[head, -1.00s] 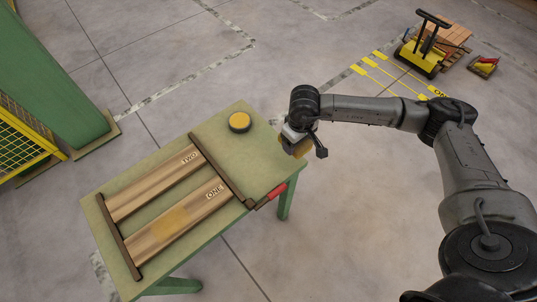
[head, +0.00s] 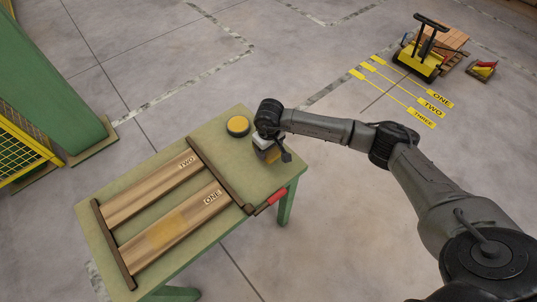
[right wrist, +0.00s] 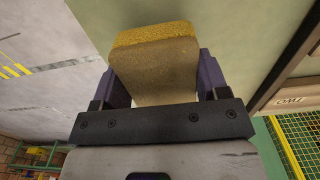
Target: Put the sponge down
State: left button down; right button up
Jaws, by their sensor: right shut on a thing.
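The yellow-brown sponge (right wrist: 155,65) is held between the two fingers of my right gripper (right wrist: 155,85) in the right wrist view. I cannot tell whether the sponge touches the table top. My left gripper is not in view.
A round yellow button (head: 238,125) with a dark rim is on the table, left of my right gripper. Wooden boards marked TWO (head: 150,187) and ONE (head: 195,210) lie in a dark frame. A red handle (head: 277,196) sits at the table's right edge.

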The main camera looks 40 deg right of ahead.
aim_at(269, 154)
jog(key=shift+f+b, duration=0.4)
jog(key=shift+f, duration=1.7)
jog(key=shift+w, duration=0.1)
jog(key=shift+f, duration=0.2)
jog(key=o, duration=0.8)
jog(key=shift+r, duration=0.1)
